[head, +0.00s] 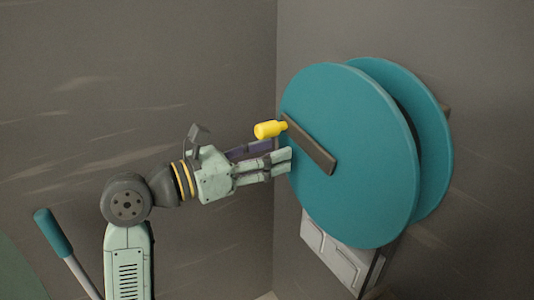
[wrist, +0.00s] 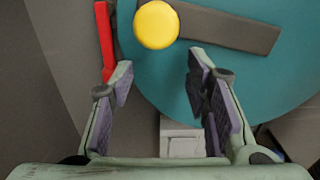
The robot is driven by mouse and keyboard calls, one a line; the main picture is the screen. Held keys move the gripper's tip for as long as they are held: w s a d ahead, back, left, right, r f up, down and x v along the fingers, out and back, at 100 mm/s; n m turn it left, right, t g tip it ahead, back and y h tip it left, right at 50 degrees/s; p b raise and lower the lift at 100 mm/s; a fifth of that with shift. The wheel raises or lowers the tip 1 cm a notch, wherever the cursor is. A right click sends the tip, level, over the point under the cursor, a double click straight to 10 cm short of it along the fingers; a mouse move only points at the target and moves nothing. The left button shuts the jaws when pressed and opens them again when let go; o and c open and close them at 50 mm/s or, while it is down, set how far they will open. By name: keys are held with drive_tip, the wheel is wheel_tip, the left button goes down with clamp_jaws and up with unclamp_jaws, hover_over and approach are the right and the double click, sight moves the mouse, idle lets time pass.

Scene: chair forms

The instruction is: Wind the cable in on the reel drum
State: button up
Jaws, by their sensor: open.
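The reel drum (head: 350,150) has two teal discs and is mounted at the wall on the right in the head view. A dark crank bar (head: 310,145) lies across its front disc, with a yellow handle knob (head: 268,129) sticking out at its upper left end. My gripper (head: 285,160) is open and empty, close to the front disc and just below the knob. In the wrist view the knob (wrist: 156,25) shows ahead of and between the open fingers (wrist: 158,75), beyond their tips. I cannot make out any cable.
A white and grey box (head: 338,250) sits on the wall below the drum. A lever with a teal grip (head: 52,232) stands at the lower left. A red bar (wrist: 105,40) shows beside the left finger in the wrist view. Bare grey walls surround the drum.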

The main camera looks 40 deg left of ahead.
drive_tip(key=o, duration=0.3)
drive_tip(key=b+v, duration=0.4)
drive_tip(key=v, duration=0.6)
idle(0.7)
